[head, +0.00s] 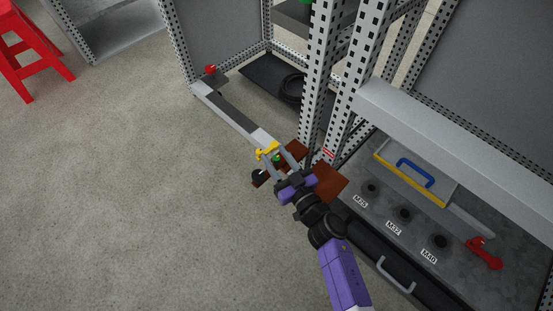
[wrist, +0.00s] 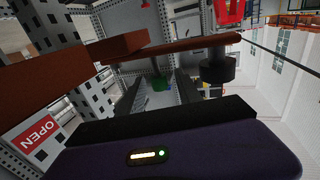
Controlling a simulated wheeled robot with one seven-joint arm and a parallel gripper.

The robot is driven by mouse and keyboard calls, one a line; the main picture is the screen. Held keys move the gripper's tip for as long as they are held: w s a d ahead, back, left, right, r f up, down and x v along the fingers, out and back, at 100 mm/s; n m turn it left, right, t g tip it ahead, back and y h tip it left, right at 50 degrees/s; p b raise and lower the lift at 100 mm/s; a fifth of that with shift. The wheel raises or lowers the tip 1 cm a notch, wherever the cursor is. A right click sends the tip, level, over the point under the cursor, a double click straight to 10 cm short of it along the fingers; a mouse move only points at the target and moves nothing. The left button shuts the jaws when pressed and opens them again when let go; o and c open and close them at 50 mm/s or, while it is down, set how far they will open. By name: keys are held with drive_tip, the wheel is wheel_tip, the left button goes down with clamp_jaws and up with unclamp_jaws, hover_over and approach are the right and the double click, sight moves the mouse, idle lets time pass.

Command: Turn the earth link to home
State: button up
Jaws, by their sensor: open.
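The earth link appears to be a flat copper-brown bar (head: 294,150) beside the cabinet post, with a black knob (head: 257,174) near its outer end. In the wrist view the brown bar (wrist: 190,46) runs across the top, and the black knob (wrist: 217,70) hangs below its right end. A green part (wrist: 160,84) shows beneath the bar. My gripper (head: 277,163) is open, with its grey fingers by the bar and knob. I cannot tell whether they touch. A red OPEN label (wrist: 38,138) shows at the left, near a wider brown plate (wrist: 50,78).
A yellow fitting (head: 267,150) sits at the near end of a grey ledge (head: 236,120). A red knob (head: 210,69) is at its far end. The shelf (head: 385,215) at right carries M25, M32 and M40 holes and a red handle (head: 484,253).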

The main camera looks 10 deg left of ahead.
clamp_jaws()
idle(1.4)
